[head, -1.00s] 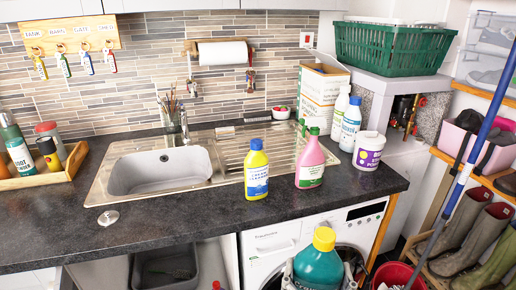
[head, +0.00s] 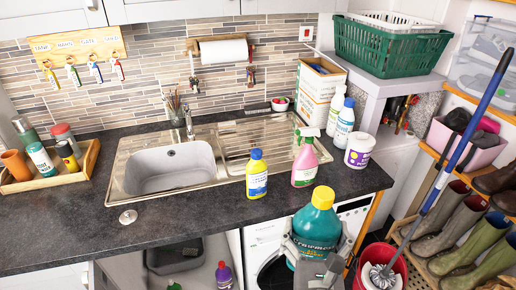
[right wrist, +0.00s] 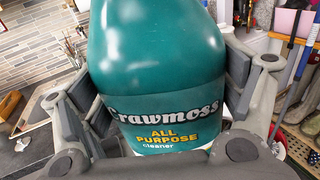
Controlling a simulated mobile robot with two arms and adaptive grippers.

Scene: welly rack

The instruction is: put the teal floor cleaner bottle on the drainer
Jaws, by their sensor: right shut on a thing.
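The teal floor cleaner bottle (head: 316,226) has a yellow cap and a dark label. My right gripper (head: 314,252) is shut on its body and holds it upright in front of the counter's front edge. In the right wrist view the teal bottle (right wrist: 155,70) fills the middle, between the two fingers of the right gripper (right wrist: 160,105). The drainer (head: 237,146) is the ridged metal part right of the sink bowl, behind the bottle and to its left. My left gripper is not in view.
A yellow bottle (head: 257,177) and a pink spray bottle (head: 304,163) stand at the drainer's front and right. White bottles (head: 344,125) and a white tub (head: 359,151) stand farther right. A red bucket (head: 367,262) is below right.

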